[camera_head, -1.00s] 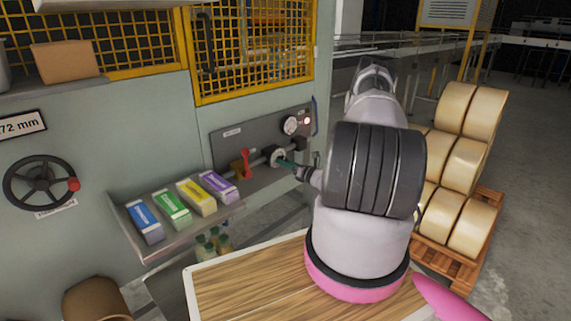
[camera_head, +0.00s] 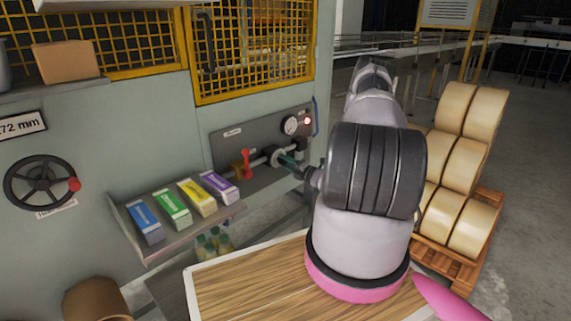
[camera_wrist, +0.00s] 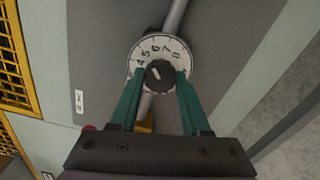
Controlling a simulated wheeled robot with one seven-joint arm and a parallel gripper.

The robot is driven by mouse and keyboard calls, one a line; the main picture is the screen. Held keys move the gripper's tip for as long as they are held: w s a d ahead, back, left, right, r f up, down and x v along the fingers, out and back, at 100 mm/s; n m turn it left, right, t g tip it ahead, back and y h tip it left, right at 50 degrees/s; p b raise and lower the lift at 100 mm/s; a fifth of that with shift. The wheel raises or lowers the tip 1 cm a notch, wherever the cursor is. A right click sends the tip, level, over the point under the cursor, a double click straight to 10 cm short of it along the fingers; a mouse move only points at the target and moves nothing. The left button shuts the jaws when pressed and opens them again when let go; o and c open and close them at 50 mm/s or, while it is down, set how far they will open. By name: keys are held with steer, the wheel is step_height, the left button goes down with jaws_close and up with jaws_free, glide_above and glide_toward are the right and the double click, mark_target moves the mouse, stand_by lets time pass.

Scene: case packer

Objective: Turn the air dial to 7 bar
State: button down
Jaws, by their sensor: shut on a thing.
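The air dial (camera_wrist: 147,45) is a round white plate with black numbers; 4 to 8 can be read in the wrist view. Its black knob (camera_wrist: 160,75) carries a short white mark that leans up and left, roughly toward the 5 and 6 side; the exact reading is hard to tell. My gripper (camera_wrist: 161,76) has green fingers, one on each side of the knob, and is shut on it. In the head view the dial (camera_head: 278,155) sits on the grey panel, and my gripper (camera_head: 288,160) reaches it from the right.
A red lever (camera_head: 246,163) stands left of the dial. A pressure gauge (camera_head: 291,125) and a lit red lamp (camera_head: 307,121) sit above it. A tray (camera_head: 150,252) with several coloured boxes is at lower left. A wooden-topped table (camera_head: 250,286) lies in front.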

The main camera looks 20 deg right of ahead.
steer(key=m, duration=0.4)
steer(key=shift+m, duration=0.3)
steer(key=shift+d+m, duration=0.1)
steer(key=shift+m, duration=1.8)
steer(key=shift+c, duration=1.8)
jaws_free()
steer(key=shift+s, duration=0.1)
steer(key=v, duration=1)
steer(key=shift+s, duration=0.3)
steer(key=shift+d+r, duration=0.1)
